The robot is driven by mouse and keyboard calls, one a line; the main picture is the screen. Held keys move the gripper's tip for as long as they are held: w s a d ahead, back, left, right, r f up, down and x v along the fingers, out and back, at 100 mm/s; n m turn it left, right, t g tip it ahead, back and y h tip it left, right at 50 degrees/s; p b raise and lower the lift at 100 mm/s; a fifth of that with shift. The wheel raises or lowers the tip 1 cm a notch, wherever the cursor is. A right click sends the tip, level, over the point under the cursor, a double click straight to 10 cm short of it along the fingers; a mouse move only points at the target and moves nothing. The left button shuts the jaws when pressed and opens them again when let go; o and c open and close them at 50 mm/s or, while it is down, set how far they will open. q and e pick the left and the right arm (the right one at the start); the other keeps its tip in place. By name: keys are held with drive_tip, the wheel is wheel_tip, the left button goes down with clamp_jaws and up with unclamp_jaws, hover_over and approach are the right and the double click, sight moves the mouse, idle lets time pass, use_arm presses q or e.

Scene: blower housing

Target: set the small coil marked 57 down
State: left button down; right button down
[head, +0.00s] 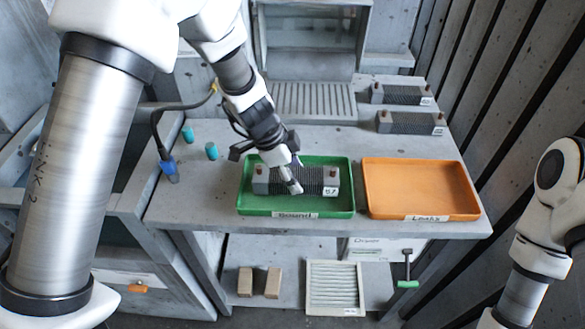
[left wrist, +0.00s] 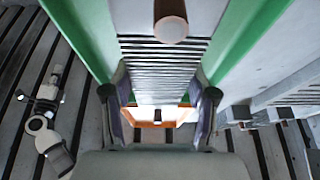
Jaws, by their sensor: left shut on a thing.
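The small coil (head: 315,180), a grey finned block with copper-coloured stubs and a white tag at its right end, is in the green tray (head: 348,208) labelled "Sound". The tag is small but seems to read 57. My left gripper (head: 295,178) reaches down over the coil's middle and is shut on it. In the left wrist view the coil's fins (left wrist: 160,60) lie between the two fingers of the left gripper (left wrist: 160,105). I cannot tell whether the coil's underside touches the tray floor.
An orange tray (head: 420,190) labelled "Leaks" stands empty to the right. Two more coils (head: 410,122) (head: 400,94) lie at the back right. Two teal cylinders (head: 211,151) (head: 187,133) and a blue-ended cable tool (head: 169,168) are on the left. Boxes (head: 245,282) stand on the lower shelf.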

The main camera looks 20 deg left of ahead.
use_arm(q)
drive_tip(key=shift+w+f, duration=0.25)
drive_tip(key=shift+w, duration=0.05)
drive_tip(key=shift+s+f, duration=0.1)
drive_tip(key=shift+s, duration=0.1)
drive_tip(key=shift+c, duration=2)
unclamp_jaws()
drive_tip(key=shift+o, duration=0.4)
drive_tip(key=shift+w, duration=0.1)
drive_tip(key=shift+r, duration=0.35)
drive_tip(key=v, duration=1.1)
drive_tip(key=shift+r+p, duration=0.35)
drive_tip(key=shift+p, duration=0.05)
